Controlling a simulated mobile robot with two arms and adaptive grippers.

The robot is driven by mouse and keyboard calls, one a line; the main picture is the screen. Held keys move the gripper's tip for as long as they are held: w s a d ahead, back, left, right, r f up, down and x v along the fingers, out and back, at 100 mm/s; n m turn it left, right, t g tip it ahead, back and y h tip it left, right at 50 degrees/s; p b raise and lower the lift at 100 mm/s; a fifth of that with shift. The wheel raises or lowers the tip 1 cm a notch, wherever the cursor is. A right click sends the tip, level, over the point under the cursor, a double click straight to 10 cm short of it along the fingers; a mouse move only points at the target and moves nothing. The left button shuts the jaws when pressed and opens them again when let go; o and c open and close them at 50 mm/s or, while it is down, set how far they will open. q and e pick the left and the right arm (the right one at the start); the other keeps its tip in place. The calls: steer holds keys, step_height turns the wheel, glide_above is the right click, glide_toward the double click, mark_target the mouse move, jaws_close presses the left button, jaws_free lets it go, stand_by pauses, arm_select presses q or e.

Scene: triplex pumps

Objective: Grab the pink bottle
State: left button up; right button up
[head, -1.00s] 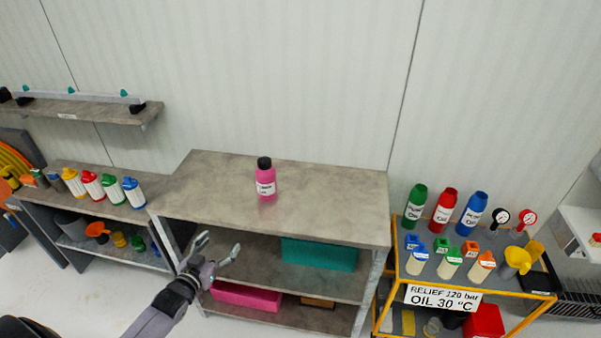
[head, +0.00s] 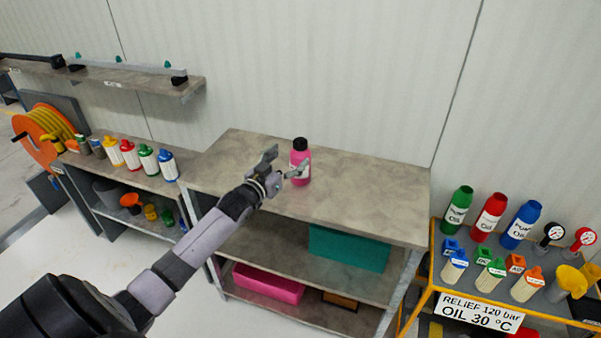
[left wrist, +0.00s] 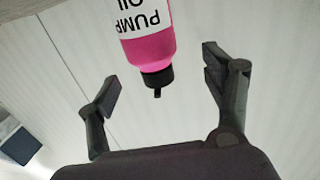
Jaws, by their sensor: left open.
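The pink bottle (head: 300,165) with a black cap and a white label stands upright on the grey shelf top (head: 350,190). My left gripper (head: 284,165) is open and reaches over the shelf top, just left of the bottle in the head view. One finger overlaps the bottle's lower part in that view. In the left wrist view the bottle (left wrist: 150,48) appears upside down, its cap pointing between the two open fingers (left wrist: 160,88). The gripper is not closed on it. My right gripper is not in view.
A teal bin (head: 348,248) and a pink bin (head: 268,284) sit on the lower shelves. A yellow-framed cart (head: 432,270) with several oil bottles stands at the right. A lower bench with several small bottles (head: 130,155) is at the left. The shelf top's right half is clear.

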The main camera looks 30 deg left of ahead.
mark_target(300, 150)
arm_select(q)
steer(key=shift+w, duration=0.2)
steer(key=w+b, duration=0.4)
steer(key=shift+w+d+f, duration=0.15)
steer(key=shift+d+f, duration=0.15)
steer(key=shift+f, duration=0.1)
steer(key=shift+w+b, duration=0.4)
steer(key=shift+w, duration=0.05)
steer(key=shift+r, duration=0.15)
steer(key=c, duration=1)
jaws_close()
steer(key=shift+r, duration=0.1)
